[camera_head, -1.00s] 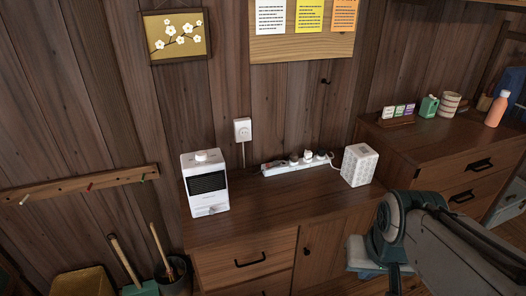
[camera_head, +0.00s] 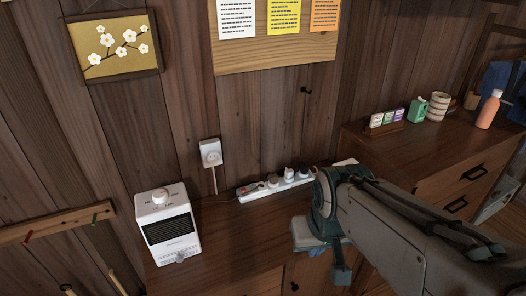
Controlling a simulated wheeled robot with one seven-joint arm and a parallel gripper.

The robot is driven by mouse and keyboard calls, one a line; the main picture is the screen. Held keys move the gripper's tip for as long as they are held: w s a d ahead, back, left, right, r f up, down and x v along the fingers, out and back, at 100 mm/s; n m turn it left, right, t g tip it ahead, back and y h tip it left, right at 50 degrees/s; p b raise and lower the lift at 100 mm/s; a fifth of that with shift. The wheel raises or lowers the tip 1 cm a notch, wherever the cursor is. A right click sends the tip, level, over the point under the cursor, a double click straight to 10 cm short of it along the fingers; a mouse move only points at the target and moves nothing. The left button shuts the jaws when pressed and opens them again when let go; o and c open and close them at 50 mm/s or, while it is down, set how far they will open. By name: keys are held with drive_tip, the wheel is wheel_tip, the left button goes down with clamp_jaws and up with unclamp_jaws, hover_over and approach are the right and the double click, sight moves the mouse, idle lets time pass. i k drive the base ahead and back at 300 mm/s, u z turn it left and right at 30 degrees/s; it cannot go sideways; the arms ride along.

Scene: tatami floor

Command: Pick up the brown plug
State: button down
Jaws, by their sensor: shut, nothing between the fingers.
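A white power strip (camera_head: 262,190) lies on the wooden cabinet against the wall, with several plugs standing in it. A white plug (camera_head: 288,174) is near its middle. A darker plug (camera_head: 303,172) is near its right end, and a greyish-brown plug (camera_head: 272,180) is left of the white one. They are too small for me to tell surely which is the brown one. My gripper (camera_head: 340,273) hangs in front of the cabinet, below and right of the strip and apart from it. It is shut and holds nothing; its fingertips are hard to make out.
A white heater-like box (camera_head: 168,228) stands left of the strip. A wall outlet (camera_head: 210,152) with a cord is above. My arm mostly hides a white patterned box (camera_head: 345,162) at right. A second cabinet (camera_head: 400,150) holds small items.

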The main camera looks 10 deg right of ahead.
sight(274, 179)
drive_tip(key=i, duration=0.25)
drive_tip(key=k, duration=1.3)
drive_tip(key=z, duration=0.75)
drive_tip(key=i, duration=1.35)
drive_tip(key=u, duration=0.6)
drive_tip(key=i, duration=0.6)
drive_tip(key=u, duration=0.7)
